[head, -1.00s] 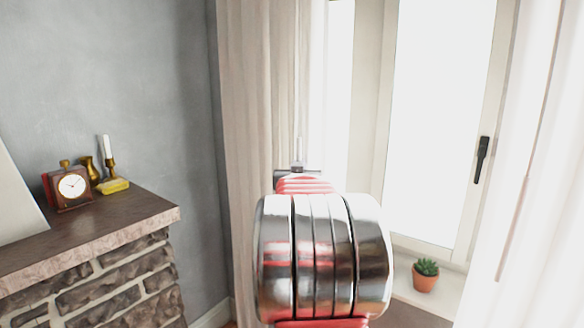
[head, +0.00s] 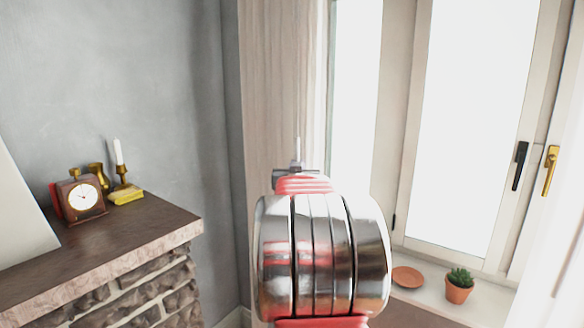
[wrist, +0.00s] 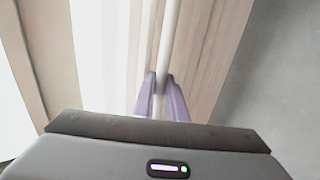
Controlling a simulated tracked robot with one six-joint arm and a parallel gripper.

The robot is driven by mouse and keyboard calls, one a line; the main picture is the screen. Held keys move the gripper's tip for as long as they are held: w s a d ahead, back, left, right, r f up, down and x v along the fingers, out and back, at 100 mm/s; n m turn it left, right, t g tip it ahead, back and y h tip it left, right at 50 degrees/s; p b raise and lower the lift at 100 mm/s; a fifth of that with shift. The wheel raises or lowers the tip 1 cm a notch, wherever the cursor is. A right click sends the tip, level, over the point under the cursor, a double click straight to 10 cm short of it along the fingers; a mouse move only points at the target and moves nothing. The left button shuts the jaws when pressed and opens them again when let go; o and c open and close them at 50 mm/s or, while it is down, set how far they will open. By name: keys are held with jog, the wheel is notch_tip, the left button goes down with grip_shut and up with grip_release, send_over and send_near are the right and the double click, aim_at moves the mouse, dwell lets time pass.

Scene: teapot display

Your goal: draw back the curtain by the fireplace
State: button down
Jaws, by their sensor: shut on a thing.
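The pale curtain (head: 272,100) by the fireplace (head: 130,282) hangs in folds between the grey wall and the window. In the wrist view the curtain (wrist: 210,45) fills the space right of the fingers. A thin white rod (wrist: 167,40) hangs along it. My gripper (wrist: 162,92) has its purple fingers closed on this rod, one on each side. In the head view my wrist hides the fingers, and a thin bit of rod (head: 297,150) shows above it. The lower curtain is partly hidden behind my arm.
The window (head: 470,110) has a black handle and a brass handle. Its sill holds a terracotta saucer (head: 407,277) and a potted succulent (head: 459,284). The mantel (head: 150,222) at left bears a clock (head: 82,196), a candlestick (head: 123,180) and a yellow object (head: 126,198).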

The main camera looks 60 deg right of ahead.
jog(key=shift+w, duration=0.15)
jog(key=c, duration=1.8)
grip_release()
jog(key=shift+o, duration=0.2)
jog(key=v, duration=1.3)
jog(key=shift+a, duration=0.35)
jog(key=shift+f, duration=0.1)
